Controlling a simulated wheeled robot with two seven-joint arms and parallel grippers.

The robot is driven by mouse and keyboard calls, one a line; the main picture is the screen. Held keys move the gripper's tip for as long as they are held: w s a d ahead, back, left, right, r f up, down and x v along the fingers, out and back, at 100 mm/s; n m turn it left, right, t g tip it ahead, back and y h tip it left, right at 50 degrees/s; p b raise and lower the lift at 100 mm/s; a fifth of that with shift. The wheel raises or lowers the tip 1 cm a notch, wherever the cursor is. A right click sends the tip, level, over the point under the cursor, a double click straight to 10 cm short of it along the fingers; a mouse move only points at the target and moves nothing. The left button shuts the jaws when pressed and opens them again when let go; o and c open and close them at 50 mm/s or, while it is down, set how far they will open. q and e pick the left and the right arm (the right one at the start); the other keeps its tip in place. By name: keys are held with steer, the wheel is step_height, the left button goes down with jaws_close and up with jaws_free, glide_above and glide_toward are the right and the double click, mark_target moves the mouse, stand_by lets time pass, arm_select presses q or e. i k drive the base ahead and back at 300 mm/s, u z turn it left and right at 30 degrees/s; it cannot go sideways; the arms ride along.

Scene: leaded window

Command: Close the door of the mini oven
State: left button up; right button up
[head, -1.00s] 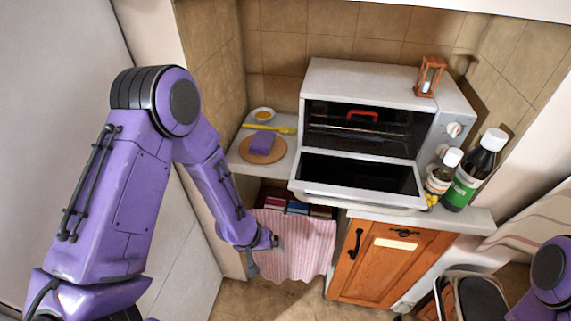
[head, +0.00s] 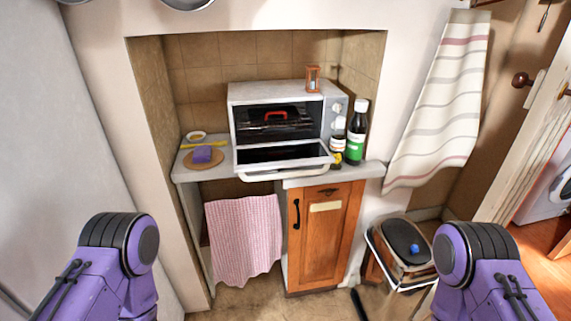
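The mini oven (head: 236,104) is a white box on the counter in the tiled alcove. Its door (head: 284,171) hangs open, folded down toward me, with a pale handle along its front edge. Inside the dark cavity a rack and a red item (head: 275,115) show. My purple arms show at the lower left and lower right of the head view, well short of the oven. Both grippers are out of view.
A dark bottle with a green label (head: 356,140) and a smaller bottle (head: 338,133) stand right of the oven, close to the door. A wooden hourglass (head: 313,80) stands on top. A pedal bin (head: 402,238) stands below right.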

mark_target(308, 152)
steer(key=u, duration=0.2)
steer(key=i, duration=1.3)
steer(key=z, duration=0.25)
